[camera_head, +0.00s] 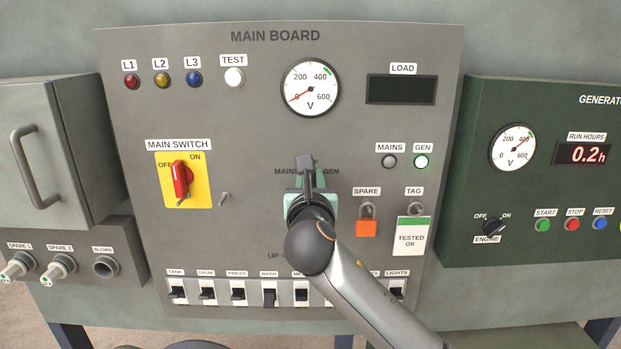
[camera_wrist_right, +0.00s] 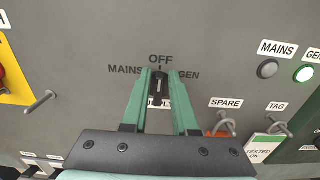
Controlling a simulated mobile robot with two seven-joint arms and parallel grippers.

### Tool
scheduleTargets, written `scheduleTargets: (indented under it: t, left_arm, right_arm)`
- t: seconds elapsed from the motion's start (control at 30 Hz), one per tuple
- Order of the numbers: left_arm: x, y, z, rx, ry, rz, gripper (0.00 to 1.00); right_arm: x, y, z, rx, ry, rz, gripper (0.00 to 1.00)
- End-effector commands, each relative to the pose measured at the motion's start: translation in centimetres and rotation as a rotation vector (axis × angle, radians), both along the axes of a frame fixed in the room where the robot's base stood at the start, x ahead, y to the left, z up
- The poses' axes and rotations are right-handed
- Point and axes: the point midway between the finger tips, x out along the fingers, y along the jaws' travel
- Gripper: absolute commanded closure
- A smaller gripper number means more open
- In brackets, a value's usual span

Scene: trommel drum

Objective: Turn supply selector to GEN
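The supply selector (camera_wrist_right: 157,84) is a small black knob with a pale line on the main board. In the right wrist view it stands about upright, its line toward OFF, between the MAINS label on the left and the GEN label (camera_wrist_right: 189,76) on the right. My right gripper (camera_wrist_right: 160,80) has its two green fingers on either side of the knob, with little or no gap, and looks shut on it. In the head view my right gripper (camera_head: 309,174) and wrist hide most of the selector. My left gripper is not in view.
The GEN lamp (camera_head: 421,161) glows; the MAINS lamp (camera_head: 389,161) is dark. A red main switch (camera_head: 181,180) on yellow is at left. An orange SPARE padlock (camera_head: 366,224) and a TESTED OK tag (camera_head: 411,236) hang right of my gripper. Breaker switches (camera_head: 238,291) line the bottom.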

Motion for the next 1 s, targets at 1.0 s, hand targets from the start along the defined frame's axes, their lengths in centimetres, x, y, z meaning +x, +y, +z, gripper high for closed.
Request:
scheduleTargets:
  t: [1.0]
  left_arm:
    - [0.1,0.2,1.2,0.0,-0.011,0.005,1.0]
  right_arm:
    - [0.0,-0.2,0.1,0.094,0.002,0.0,1.0]
